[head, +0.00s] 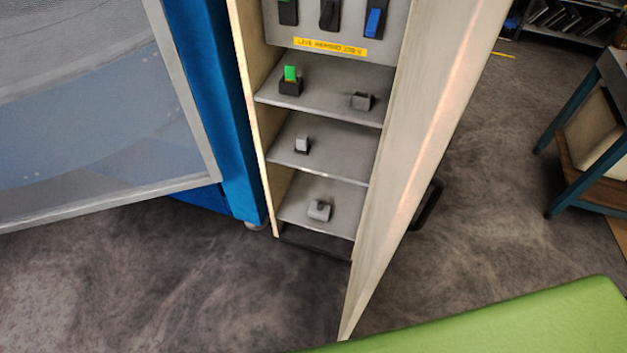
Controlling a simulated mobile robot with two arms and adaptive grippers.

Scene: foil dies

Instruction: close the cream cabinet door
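The cream cabinet (247,88) stands in the upper middle of the head view. Its cream door (428,130) is open, swung out toward me on the right side of the cabinet. A dark handle (428,205) shows on the door's right-hand side. The cabinet's grey shelves (335,100) are in plain view, with small blocks on them. Neither of my grippers is in view.
A blue frame with a mesh panel (100,110) stands left of the cabinet. A green surface (510,325) lies at the lower right, close to the door's lower end. A teal-legged table (562,165) stands at the right. Dark floor between is clear.

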